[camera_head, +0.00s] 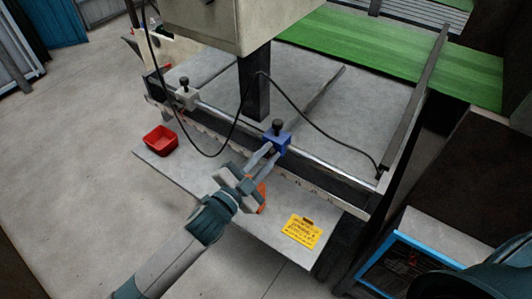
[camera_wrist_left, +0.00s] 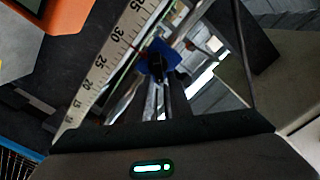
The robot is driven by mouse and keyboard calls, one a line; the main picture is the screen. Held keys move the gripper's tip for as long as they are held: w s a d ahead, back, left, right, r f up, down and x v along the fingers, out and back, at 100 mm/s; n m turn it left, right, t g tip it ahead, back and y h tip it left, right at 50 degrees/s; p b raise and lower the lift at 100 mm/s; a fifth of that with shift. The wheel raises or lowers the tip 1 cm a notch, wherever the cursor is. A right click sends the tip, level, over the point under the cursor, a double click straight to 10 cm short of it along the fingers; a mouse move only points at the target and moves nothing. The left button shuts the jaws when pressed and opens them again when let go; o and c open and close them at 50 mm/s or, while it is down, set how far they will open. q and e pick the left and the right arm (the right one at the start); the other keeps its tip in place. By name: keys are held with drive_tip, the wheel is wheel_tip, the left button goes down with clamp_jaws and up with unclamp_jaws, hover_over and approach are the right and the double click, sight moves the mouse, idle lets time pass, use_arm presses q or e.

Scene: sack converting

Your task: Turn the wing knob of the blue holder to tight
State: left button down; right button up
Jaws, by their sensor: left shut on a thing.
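The blue holder (camera_head: 283,143) sits on the silver rail, with a black round knob (camera_head: 277,126) standing on its top. My left gripper (camera_head: 270,150) reaches it from the front, its fingertips closed at the holder's near face. In the left wrist view the blue holder (camera_wrist_left: 171,53) is at the top centre, with a small dark part (camera_wrist_left: 157,68), seemingly the wing knob, between my fingertips. The fingers hide most of the knob, so its angle cannot be read. My right gripper is out of view.
A white holder (camera_head: 187,99) sits further left on the rail. A red bin (camera_head: 160,139) and a yellow sign (camera_head: 301,231) are on the front plate. A black cable (camera_head: 241,112) hangs over the rail. A ruler scale (camera_wrist_left: 105,65) runs beside the holder.

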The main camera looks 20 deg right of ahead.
use_arm(q)
drive_tip(key=shift+s+f+m+p, duration=0.15)
drive_tip(key=shift+f+m, duration=0.2)
drive_tip(key=shift+m, duration=1.2)
drive_tip(key=shift+w+f+m+p, duration=0.1)
drive_tip(key=shift+f+m, duration=0.25)
drive_tip(key=shift+m, duration=1.25)
drive_tip(key=shift+s+f+m+p, duration=0.15)
drive_tip(key=shift+f+m, duration=0.2)
drive_tip(key=shift+m, duration=1.2)
drive_tip(key=shift+w, duration=0.15)
drive_tip(key=shift+r, duration=0.1)
drive_tip(key=c, duration=1.8)
unclamp_jaws()
drive_tip(key=shift+a, duration=0.1)
drive_tip(key=shift+w+a, duration=0.1)
drive_tip(key=shift+w, duration=0.15)
